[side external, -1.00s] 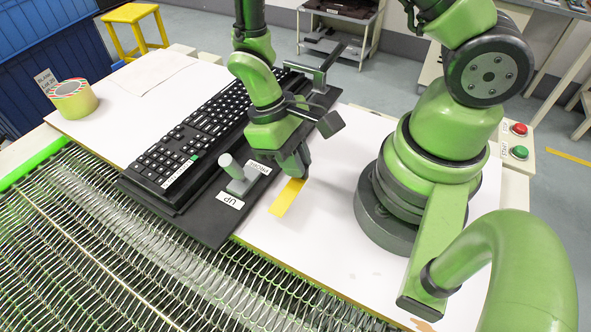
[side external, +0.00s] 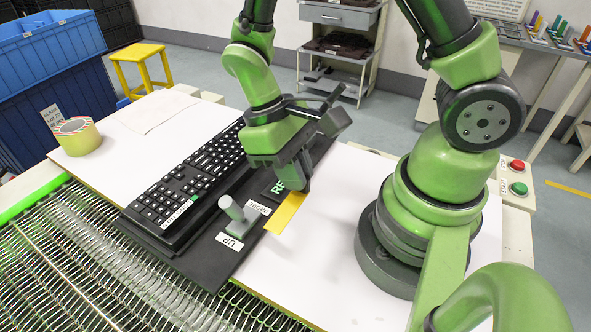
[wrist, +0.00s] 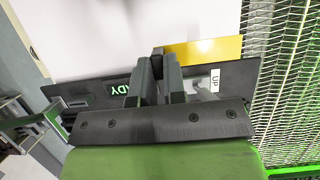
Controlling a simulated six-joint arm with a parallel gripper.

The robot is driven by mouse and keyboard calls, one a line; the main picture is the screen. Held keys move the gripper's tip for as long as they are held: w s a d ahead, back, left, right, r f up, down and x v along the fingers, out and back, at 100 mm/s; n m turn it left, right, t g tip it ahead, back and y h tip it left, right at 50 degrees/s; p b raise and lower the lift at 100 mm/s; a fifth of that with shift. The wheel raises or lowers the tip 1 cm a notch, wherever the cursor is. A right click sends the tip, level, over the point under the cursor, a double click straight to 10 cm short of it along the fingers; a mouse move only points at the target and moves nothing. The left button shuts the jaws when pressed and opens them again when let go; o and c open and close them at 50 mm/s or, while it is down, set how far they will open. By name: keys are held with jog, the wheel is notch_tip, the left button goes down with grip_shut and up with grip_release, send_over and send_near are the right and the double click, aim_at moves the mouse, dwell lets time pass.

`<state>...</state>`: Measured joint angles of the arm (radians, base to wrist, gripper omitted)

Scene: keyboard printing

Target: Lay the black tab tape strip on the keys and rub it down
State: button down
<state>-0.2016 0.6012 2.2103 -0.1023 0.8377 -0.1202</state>
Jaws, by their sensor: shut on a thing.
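The yellow tape strip (side external: 285,213) hangs from my gripper (side external: 301,184) at the right edge of the black fixture plate. My gripper is shut on its black tab (wrist: 157,52), partly hidden between the fingers. In the wrist view the yellow strip (wrist: 205,51) reaches out to the right of the fingertips. The black keyboard (side external: 190,185) sits on the plate to the left of my gripper, and its far end is partly behind my arm. The strip is apart from the keys.
A grey lever (side external: 237,216) stands on the plate beside an "UP" label (side external: 229,241). A green-lettered display (side external: 275,188) is by my fingers. A tape roll (side external: 78,137) is at the left. White table (side external: 340,215) lies bare to the right. A wire mesh conveyor (side external: 150,285) runs in front.

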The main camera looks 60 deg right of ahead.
notch_tip(320, 180, up, 7)
jog(key=n+t+h, duration=0.5)
jog(key=n, duration=1.3)
send_over(209, 144)
jog(key=a, duration=0.2)
jog(key=shift+y, duration=0.3)
jog(key=shift+d+f, duration=0.2)
jog(key=shift+f, duration=6.05)
jog(key=shift+f, duration=0.4)
jog(key=c, duration=1.1)
grip_release()
notch_tip(209, 144, up, 7)
